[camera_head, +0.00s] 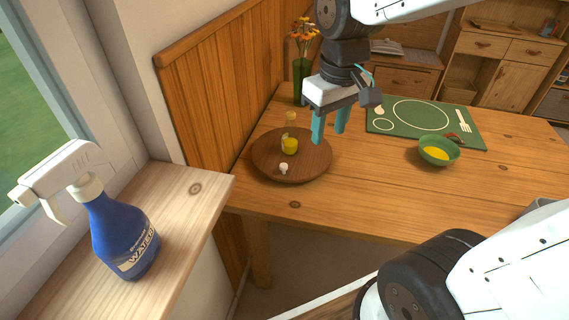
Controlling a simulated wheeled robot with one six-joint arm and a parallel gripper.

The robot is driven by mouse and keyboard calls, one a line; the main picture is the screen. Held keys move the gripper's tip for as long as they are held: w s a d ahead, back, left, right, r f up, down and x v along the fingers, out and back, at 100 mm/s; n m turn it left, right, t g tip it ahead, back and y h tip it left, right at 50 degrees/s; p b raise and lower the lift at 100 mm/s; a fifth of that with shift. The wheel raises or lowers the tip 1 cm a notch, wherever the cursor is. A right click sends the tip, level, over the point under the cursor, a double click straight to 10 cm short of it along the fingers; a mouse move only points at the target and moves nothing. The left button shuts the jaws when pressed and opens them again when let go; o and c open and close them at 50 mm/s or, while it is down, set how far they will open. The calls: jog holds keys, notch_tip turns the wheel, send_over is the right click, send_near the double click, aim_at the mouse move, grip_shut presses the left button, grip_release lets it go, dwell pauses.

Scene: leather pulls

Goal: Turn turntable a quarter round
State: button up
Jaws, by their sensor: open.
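The turntable (262,158) is a round dark wooden disc on the table at the left.
A green place mat (390,125) and a green bowl with yellow contents (438,157) are to the right. A vase of orange flowers (302,75) stands behind. A blue spray bottle (122,238) stands on the windowsill. The table's front middle (350,205) is clear.

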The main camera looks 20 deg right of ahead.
jog(key=w+a+f+n, duration=0.1)
jog(key=w+f+n, duration=0.1)
jog(key=w+f, duration=0.65)
jog(key=n, duration=0.2)
send_over(283, 165)
jog(key=shift+g, duration=0.4)
notch_tip(283, 165, down, 9)
jog(key=shift+f, duration=0.1)
notch_tip(283, 165, down, 7)
jog(key=shift+f, duration=0.15)
jog(key=shift+d, duration=0.1)
grip_shut()
